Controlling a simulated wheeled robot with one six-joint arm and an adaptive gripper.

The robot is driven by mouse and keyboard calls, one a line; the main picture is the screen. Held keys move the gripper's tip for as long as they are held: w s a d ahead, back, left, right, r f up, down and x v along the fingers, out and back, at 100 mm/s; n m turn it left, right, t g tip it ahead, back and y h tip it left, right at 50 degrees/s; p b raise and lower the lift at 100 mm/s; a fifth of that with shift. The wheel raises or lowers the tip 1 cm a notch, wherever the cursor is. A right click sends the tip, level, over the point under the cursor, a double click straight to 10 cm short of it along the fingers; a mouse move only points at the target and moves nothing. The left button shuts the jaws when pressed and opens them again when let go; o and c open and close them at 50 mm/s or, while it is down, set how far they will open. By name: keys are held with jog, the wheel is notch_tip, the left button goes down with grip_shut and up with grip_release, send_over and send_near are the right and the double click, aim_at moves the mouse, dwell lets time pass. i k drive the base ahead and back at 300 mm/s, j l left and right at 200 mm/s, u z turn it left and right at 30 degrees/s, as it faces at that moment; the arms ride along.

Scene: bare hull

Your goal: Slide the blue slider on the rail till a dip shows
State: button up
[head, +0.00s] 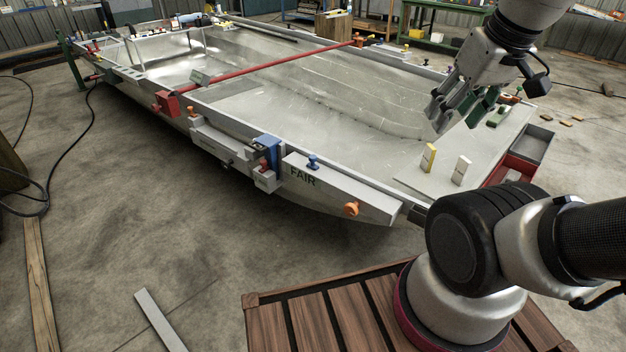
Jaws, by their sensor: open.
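The blue slider (268,147) is an upright blue piece at the right part of a grey rail (222,142). The rail is fixed along the near outer side of the bare metal hull (300,100). My gripper (453,117) is open and empty, above the right end of the hull. It is far to the right of the slider and apart from it. A red knob (263,164) sits just below the slider. No dip can be made out at this size.
Right of the slider is a plate marked FAIR (335,188) with a blue knob (313,161) and an orange knob (351,208). A red bar (270,68) crosses the hull. Yellow (429,158) and white (461,170) blocks stand on the right end. The floor before the rail is open.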

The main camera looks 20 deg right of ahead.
aim_at(312, 158)
jog(key=i+j+z, duration=0.1)
jog(key=i, duration=0.4)
jog(key=i+j+z, duration=0.1)
jog(key=i, duration=0.35)
